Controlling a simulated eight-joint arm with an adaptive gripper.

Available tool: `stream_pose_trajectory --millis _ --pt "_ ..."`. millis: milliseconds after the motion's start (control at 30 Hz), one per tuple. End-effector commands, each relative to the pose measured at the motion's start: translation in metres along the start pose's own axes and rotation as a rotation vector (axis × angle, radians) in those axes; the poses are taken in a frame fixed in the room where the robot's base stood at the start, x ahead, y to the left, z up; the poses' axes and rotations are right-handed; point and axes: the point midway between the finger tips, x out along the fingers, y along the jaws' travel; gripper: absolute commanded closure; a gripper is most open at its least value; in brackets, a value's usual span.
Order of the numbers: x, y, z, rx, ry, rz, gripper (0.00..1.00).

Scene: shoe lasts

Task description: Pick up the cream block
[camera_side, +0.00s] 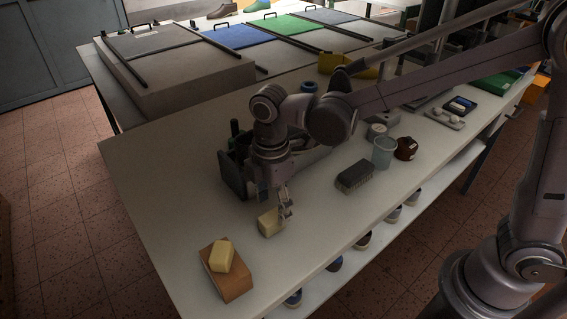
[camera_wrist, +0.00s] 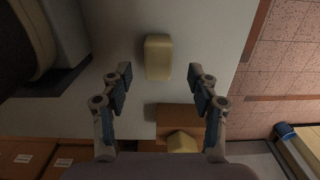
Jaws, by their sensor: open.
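The cream block (camera_side: 268,222) lies on the white table, just below and beside my fingertips in the side view. My gripper (camera_side: 284,204) points down over the table near it, and one finger partly overlaps the block there. In the wrist view the cream block (camera_wrist: 158,57) lies between and slightly beyond the lines of the two fingers. My gripper (camera_wrist: 160,73) is open in that view, with clear gaps on both sides of the block and nothing held. I cannot tell the exact height of the fingertips above the table.
A yellower block (camera_side: 222,256) sits on a brown box (camera_side: 234,284) near the table's front-left corner. A dark brush-like block (camera_side: 355,177), a clear cup (camera_side: 384,153) and a brown jar (camera_side: 406,148) stand to the right. A dark holder (camera_side: 232,175) stands close behind my gripper.

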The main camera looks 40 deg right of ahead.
Motion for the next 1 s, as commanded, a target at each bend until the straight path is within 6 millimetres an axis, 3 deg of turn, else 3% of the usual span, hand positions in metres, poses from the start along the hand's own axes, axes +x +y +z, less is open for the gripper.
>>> stream_pose_trajectory --millis 333,667,900,1000 --pt "0.042 0.003 -0.003 0.0 0.001 0.001 0.4" --pt "0.048 0.002 -0.002 0.0 0.002 0.001 0.4" --pt "0.048 0.002 -0.002 0.0 0.002 0.001 0.99" --pt "0.048 0.002 -0.002 0.0 0.002 0.001 0.99"
